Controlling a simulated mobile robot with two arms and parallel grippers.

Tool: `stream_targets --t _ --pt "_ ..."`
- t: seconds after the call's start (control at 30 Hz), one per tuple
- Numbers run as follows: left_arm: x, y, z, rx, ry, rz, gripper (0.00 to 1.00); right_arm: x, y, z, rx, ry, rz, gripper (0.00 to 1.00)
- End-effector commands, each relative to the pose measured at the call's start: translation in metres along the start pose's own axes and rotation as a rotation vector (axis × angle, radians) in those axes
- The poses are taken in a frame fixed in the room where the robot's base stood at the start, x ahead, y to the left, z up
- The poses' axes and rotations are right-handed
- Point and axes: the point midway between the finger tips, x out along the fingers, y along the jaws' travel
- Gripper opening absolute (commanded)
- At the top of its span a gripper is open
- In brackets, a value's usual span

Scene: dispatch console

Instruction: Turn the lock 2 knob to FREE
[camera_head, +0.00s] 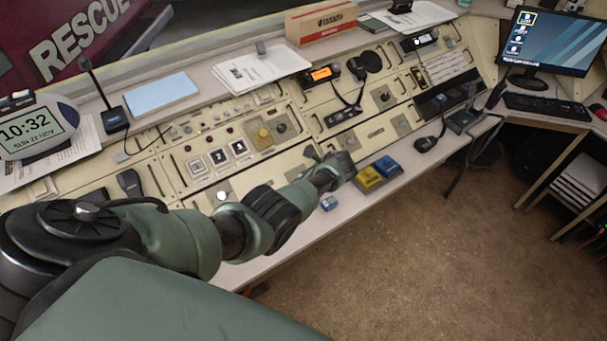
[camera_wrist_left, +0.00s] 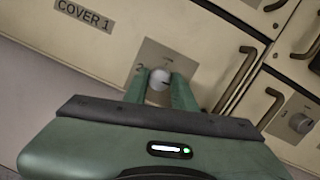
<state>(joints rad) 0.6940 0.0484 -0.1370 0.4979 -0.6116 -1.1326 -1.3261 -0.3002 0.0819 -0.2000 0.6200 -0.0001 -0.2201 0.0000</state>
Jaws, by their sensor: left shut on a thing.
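In the left wrist view the lock 2 knob (camera_wrist_left: 159,78) is a round, pale knob on a grey square plate (camera_wrist_left: 182,56) with a "2" beside it. My left gripper (camera_wrist_left: 160,90) has one green finger on each side of the knob and is shut on it. A short dark mark shows on the knob's face, but no FREE lettering is readable. In the head view my left gripper (camera_head: 325,162) is at the console's front part, and the knob is hidden by the hand. My right gripper is in neither view.
A "COVER 1" label (camera_wrist_left: 83,14), dark handles (camera_wrist_left: 235,78) and another knob (camera_wrist_left: 300,122) are near the gripper. Yellow (camera_head: 368,178) and blue (camera_head: 388,166) blocks and a small blue-white box (camera_head: 328,203) sit along the console's front edge. Open floor lies to the right.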

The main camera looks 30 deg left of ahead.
Motion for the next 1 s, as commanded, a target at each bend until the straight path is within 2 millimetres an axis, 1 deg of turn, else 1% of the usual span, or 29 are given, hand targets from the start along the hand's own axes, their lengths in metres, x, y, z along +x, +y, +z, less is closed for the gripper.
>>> stream_targets --t 0.03,0.3,0.77,0.8,1.0 --pt "-0.0004 0.001 0.0008 0.022 -0.001 0.0 0.0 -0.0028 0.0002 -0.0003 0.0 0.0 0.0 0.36" --pt "0.0003 0.0008 0.0002 0.09 -0.005 -0.01 0.0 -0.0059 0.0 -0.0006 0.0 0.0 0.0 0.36" --pt "0.0005 0.0007 -0.0001 0.1 -0.006 -0.011 0.0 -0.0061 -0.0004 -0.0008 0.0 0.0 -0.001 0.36" --pt "0.0005 0.0007 -0.0001 0.1 -0.006 -0.011 0.34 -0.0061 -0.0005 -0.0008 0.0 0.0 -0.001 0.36" --pt "0.0003 0.0004 0.0 0.099 -0.006 -0.012 0.35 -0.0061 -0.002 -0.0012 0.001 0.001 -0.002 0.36"
